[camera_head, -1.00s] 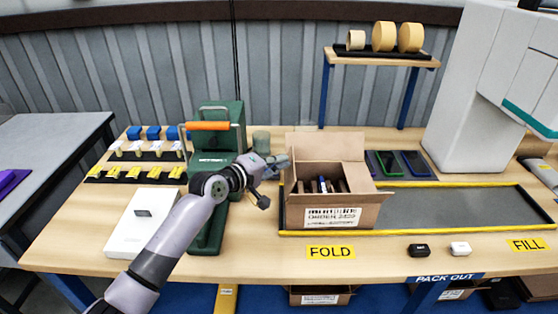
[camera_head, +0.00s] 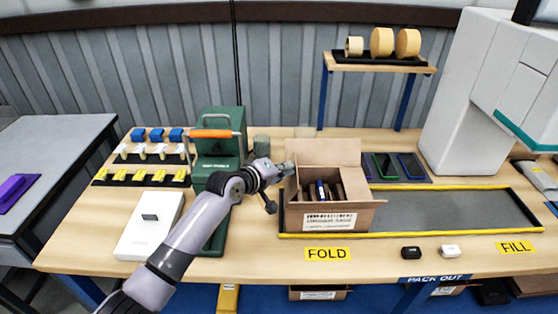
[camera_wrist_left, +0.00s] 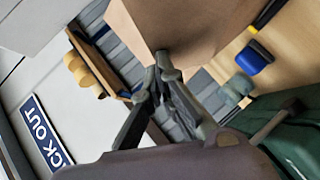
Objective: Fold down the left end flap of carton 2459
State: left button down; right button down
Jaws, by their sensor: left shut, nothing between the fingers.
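The open carton (camera_head: 297,219) stands on the FOLD side of the yellow-edged station, with a printed white label on its front; the number is blurred now. Its back flap (camera_head: 328,151) stands up and its right flap (camera_head: 369,203) sticks outward. Dark items and a blue-topped one are inside. The left end flap is hard to make out behind my gripper. My left gripper (camera_head: 284,169) is shut and empty at the carton's upper left edge. In the left wrist view its fingers (camera_wrist_left: 164,62) are together beside a brown cardboard face (camera_wrist_left: 185,25); contact is unclear. My right gripper is out of view.
A green machine with an orange handle (camera_head: 211,133) stands close left of the carton. A white box (camera_head: 148,225) and rows of small parts lie further left. Phones (camera_head: 385,167) lie behind right. The grey strip (camera_head: 440,211) right of the carton is clear.

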pick_arm(q)
jog(key=d+p, duration=0.1)
jog(key=p, duration=0.1)
jog(key=d+m+y+p, duration=0.1)
jog(key=p, duration=0.1)
jog(key=shift+r+g, duration=0.35)
jog(key=shift+g, duration=0.05)
jog(key=shift+d+f+m+y+p, duration=0.3)
jog(key=shift+d+y+p, duration=0.05)
jog(key=shift+y+p, duration=0.3)
jog(key=shift+d+f, duration=0.4)
